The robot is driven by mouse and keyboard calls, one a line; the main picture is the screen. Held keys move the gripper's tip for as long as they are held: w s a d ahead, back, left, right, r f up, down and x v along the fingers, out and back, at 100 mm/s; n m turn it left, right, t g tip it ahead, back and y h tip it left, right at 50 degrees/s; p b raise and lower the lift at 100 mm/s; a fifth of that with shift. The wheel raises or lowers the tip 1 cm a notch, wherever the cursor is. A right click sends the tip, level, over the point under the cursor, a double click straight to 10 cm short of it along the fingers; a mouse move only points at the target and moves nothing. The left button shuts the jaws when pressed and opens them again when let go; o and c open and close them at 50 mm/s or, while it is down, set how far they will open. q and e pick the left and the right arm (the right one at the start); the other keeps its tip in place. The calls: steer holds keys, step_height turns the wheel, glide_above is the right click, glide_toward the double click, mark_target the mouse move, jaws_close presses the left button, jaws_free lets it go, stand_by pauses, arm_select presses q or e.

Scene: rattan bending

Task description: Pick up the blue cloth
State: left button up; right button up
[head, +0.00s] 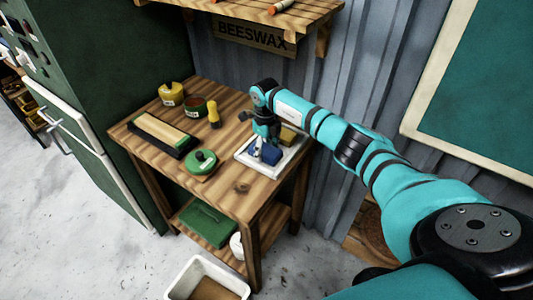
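The blue cloth (268,154) is a small dark blue bundle on a white tray (287,168) at the right end of the wooden table. My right gripper (262,150) points down at the tray from above, right at the cloth. Its fingers overlap the cloth in the picture. They are small and partly hidden, so I cannot tell whether they are closed on it. My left gripper is not in view.
A green round tin (202,164), a sharpening stone in a dark holder (160,134), a yellow pot (171,93) and a yellow-handled tool (213,113) share the table. A shelf (262,12) overhangs the back.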

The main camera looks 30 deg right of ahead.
steer(key=shift+a+r, duration=0.1)
steer(key=shift+a, duration=0.05)
steer(key=c, duration=0.4)
steer(key=shift+c, duration=1.3)
steer(key=shift+r, duration=0.1)
steer(key=shift+r, duration=0.2)
steer(key=r+b, duration=0.2)
steer(key=shift+a+r, duration=0.3)
steer(key=shift+a, duration=0.05)
steer(key=a+b, duration=0.1)
steer(key=a, duration=0.4)
steer(key=s+a+r+b, duration=0.1)
steer(key=a, duration=0.4)
steer(key=a+b, duration=0.1)
steer(key=a, duration=0.4)
steer(key=shift+s+a+r+b, duration=0.1)
steer(key=shift+s+r+b, duration=0.05)
steer(key=shift+r+b, duration=0.25)
